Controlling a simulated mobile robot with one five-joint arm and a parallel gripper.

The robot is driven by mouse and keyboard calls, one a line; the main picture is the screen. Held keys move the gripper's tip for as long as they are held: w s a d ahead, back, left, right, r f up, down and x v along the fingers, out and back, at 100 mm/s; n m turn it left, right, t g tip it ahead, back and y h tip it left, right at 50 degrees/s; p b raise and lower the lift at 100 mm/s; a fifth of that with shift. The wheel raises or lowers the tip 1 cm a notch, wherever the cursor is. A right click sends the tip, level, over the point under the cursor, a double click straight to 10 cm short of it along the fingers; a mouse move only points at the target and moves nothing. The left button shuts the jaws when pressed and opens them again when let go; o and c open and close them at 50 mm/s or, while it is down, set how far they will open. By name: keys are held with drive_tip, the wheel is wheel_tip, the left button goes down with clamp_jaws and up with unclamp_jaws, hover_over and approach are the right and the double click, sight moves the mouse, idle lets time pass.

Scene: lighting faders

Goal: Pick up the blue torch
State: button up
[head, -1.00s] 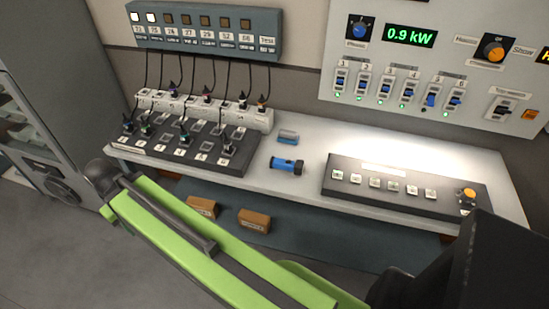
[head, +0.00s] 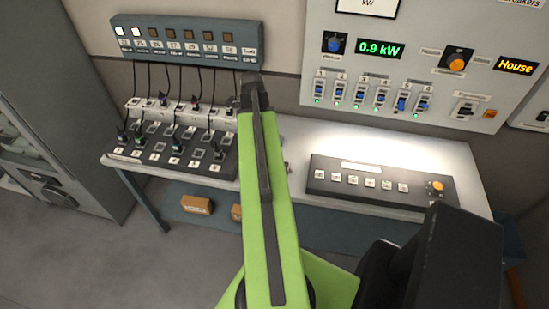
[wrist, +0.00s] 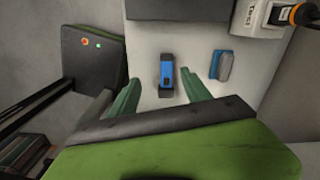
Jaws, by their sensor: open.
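The blue torch (wrist: 167,75) lies on the pale bench top (wrist: 148,45) in the wrist view, its black end toward the bottom of the picture. My gripper (wrist: 160,78) is open, with one green finger on each side of the torch in that view. The fingers do not visibly touch it, and the height between them cannot be told. In the head view my green arm hides nearly all of the torch and my gripper.
A smaller blue-grey object (wrist: 221,66) lies right of the torch in the wrist view. On the bench, a black button panel (head: 380,187) stands right, and a black board with plugs and cables (head: 170,150) stands left. A brown box (head: 196,205) sits below the bench.

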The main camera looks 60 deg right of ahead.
drive_tip(key=s+d+m, duration=0.3)
drive_tip(key=s, duration=0.1)
drive_tip(key=f+b, duration=0.5)
drive_tip(key=b, duration=0.1)
drive_tip(key=f+b, duration=0.5)
drive_tip(key=f, duration=0.1)
drive_tip(key=f+b, duration=0.6)
drive_tip(key=shift+w+b, duration=0.3)
drive_tip(key=shift+r, duration=0.25)
clamp_jaws()
